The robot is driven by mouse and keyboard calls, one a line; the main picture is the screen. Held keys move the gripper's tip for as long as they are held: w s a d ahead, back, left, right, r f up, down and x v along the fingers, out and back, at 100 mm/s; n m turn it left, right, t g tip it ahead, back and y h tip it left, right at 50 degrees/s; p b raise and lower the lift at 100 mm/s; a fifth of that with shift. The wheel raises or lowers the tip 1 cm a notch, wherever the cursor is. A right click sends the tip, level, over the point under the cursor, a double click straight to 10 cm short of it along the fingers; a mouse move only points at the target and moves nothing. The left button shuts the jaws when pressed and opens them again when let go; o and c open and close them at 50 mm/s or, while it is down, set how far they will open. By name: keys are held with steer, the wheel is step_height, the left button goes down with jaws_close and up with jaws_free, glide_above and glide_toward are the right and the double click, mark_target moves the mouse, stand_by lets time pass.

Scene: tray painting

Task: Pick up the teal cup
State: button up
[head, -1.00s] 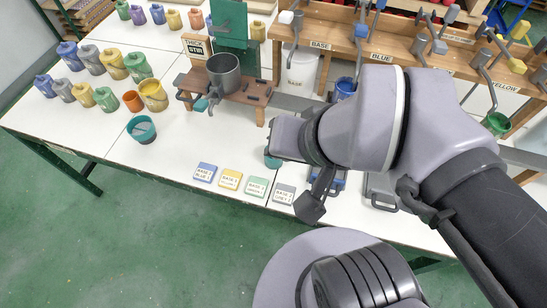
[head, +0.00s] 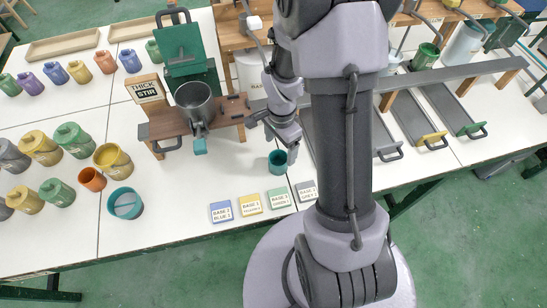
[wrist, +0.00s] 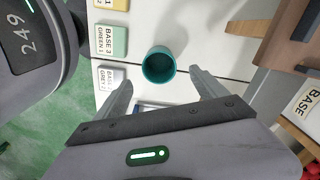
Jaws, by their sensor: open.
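The small teal cup (head: 277,162) stands upright on the white table, behind the row of label cards. In the wrist view the teal cup (wrist: 158,65) is seen from above, its mouth open, just beyond the fingertips and roughly centred between them. My gripper (head: 281,143) is beside the cup in the head view, pointing down towards it. In the wrist view my gripper (wrist: 160,80) has its two fingers spread apart with nothing between them.
A wider teal pot (head: 124,203) stands at the left near an orange cup (head: 92,179). Label cards (head: 250,204) lie in front of the cup. A wooden stand (head: 165,124) with a grey pot (head: 194,102) is behind left. Metal trays (head: 412,118) lie right.

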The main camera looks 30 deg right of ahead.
mark_target(278, 163)
steer(key=f+b, duration=0.1)
steer(key=f, duration=0.2)
steer(key=f+b, duration=0.1)
steer(key=f, duration=0.2)
steer(key=f+b, duration=0.1)
steer(key=f, duration=0.2)
steer(key=shift+a+f+b, duration=0.2)
steer(key=shift+a+b, duration=0.05)
steer(key=shift+b, duration=0.15)
steer(key=shift+r, duration=0.2)
steer(key=shift+c, duration=0.2)
steer(key=c, duration=1.4)
